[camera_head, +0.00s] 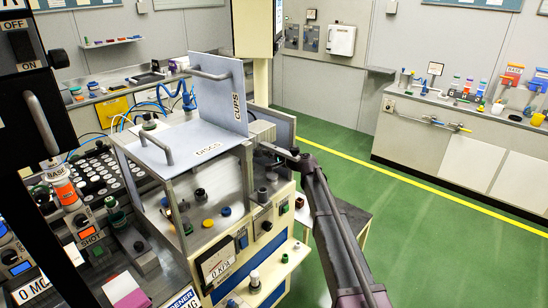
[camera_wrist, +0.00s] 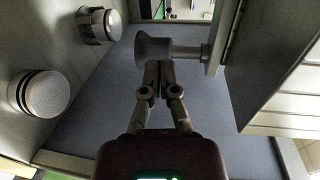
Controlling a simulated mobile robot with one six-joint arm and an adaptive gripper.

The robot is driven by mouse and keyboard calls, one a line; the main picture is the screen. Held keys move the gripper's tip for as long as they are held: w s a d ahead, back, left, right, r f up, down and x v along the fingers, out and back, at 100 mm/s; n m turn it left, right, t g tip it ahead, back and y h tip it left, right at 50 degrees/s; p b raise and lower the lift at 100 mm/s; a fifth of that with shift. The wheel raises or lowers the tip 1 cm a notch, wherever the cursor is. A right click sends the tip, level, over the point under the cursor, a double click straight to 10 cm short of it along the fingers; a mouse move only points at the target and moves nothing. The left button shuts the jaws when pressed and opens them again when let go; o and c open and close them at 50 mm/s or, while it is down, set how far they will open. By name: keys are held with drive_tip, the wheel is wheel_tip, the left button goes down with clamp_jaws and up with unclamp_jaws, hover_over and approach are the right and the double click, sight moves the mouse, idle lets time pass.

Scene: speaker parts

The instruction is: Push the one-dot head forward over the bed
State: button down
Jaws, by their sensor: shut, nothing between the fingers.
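I cannot make out a dot mark on any part, so I cannot tell for sure which part is the one-dot head. In the wrist view, my gripper (camera_wrist: 160,68) is shut and empty. Its fingertips are right at a grey flared knob (camera_wrist: 154,48) on a short horizontal stem; I cannot tell whether they touch it. In the head view, my gripper (camera_head: 270,149) reaches from the right to the side of the machine (camera_head: 228,275), by the lidded case. The knob is not clear there. The bed cannot be told apart with certainty.
The case has a flat DISCS lid (camera_head: 188,152) and an upright CUPS lid (camera_head: 222,95). In the wrist view, two round pale-capped knobs (camera_wrist: 44,93) (camera_wrist: 103,25) stand at left and a panel edge (camera_wrist: 232,45) at right. The green floor (camera_head: 440,235) is clear at right.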

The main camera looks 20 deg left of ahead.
drive_tip(key=shift+w+a, duration=0.2)
drive_tip(key=shift+a, duration=0.3)
